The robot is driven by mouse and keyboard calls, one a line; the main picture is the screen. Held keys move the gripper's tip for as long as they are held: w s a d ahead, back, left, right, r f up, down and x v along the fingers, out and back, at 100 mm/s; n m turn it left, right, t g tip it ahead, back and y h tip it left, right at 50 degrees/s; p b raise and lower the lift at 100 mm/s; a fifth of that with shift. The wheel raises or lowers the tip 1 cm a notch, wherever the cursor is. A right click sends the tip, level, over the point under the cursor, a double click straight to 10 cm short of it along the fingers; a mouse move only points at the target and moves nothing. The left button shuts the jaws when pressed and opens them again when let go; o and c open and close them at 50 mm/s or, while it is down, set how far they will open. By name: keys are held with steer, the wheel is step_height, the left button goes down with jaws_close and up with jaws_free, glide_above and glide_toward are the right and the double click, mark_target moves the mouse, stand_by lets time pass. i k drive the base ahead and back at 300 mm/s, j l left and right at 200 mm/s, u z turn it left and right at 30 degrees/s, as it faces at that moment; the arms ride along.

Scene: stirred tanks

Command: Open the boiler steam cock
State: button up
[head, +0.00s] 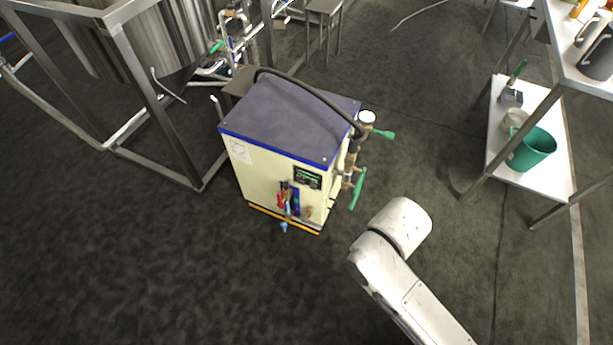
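The boiler (283,135) is a cream cabinet with a dark top and blue trim, standing on the floor near the middle. Brass pipework with a white round gauge (367,117) runs down its right side. A short green handle (384,134) sticks out to the right near the gauge. A longer green handle (358,188) slants steeply lower down. Which of them is the steam cock I cannot tell. A red handle (281,200) and a small blue one (284,227) are on the front. My arm reaches in at lower right, apart from the boiler; my gripper is not visible.
A steel tank frame (160,120) stands to the left of the boiler. A black hose (315,90) arches over the boiler top. A shelf rack (550,180) with a green bucket (532,149) stands at right. The dark floor in front is clear.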

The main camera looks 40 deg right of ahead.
mark_target(362, 175)
steer(key=z, duration=0.8)
